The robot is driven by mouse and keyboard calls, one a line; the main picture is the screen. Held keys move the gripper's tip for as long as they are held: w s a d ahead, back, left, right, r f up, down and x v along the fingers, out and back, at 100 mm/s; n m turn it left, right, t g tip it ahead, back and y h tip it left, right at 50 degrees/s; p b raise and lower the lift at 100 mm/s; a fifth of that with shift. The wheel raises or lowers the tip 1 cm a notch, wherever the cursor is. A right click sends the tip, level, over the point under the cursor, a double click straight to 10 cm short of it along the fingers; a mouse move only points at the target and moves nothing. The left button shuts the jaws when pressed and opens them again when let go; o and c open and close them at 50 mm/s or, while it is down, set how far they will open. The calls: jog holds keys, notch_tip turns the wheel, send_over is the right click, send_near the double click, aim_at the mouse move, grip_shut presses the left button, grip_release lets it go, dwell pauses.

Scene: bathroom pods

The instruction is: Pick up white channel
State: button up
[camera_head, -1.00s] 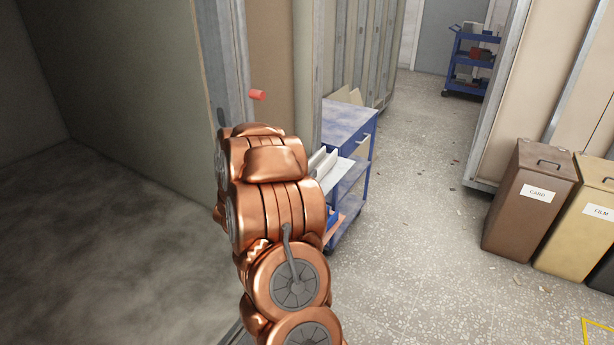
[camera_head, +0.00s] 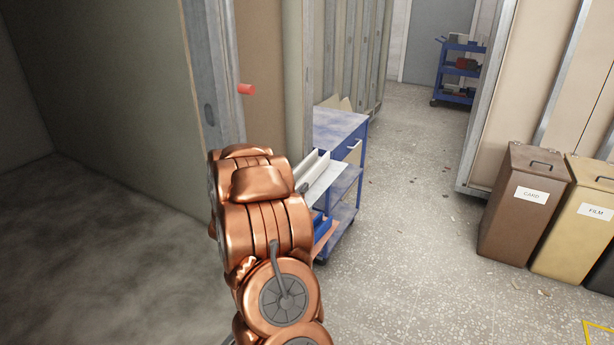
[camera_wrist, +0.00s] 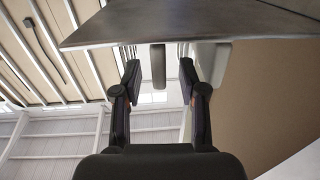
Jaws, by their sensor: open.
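The white channel (camera_head: 312,165) is a pale, long piece with raised edges. It lies at the near left side of the blue cart (camera_head: 340,122) in the head view, partly hidden by my copper arm. My gripper is hidden behind the arm in that view. In the wrist view my gripper (camera_wrist: 158,88) is open, with its two dark fingers apart. A dark upright bar shows between and beyond them. A pale shape shows behind the right finger; I cannot tell whether it is the channel.
Brown card bin (camera_head: 522,205) and tan film bin (camera_head: 578,222) stand at right. A second blue cart (camera_head: 459,68) is at the back. The speckled floor between is mostly clear.

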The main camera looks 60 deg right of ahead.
aim_at(303, 179)
jog(key=d, duration=0.2)
jog(key=d+p, duration=0.1)
jog(key=shift+w+d+r, duration=0.15)
jog(key=shift+d, duration=0.25)
jog(key=shift+w+d+f, duration=0.1)
jog(key=shift+d+f, duration=0.1)
jog(key=shift+d, duration=0.55)
grip_shut()
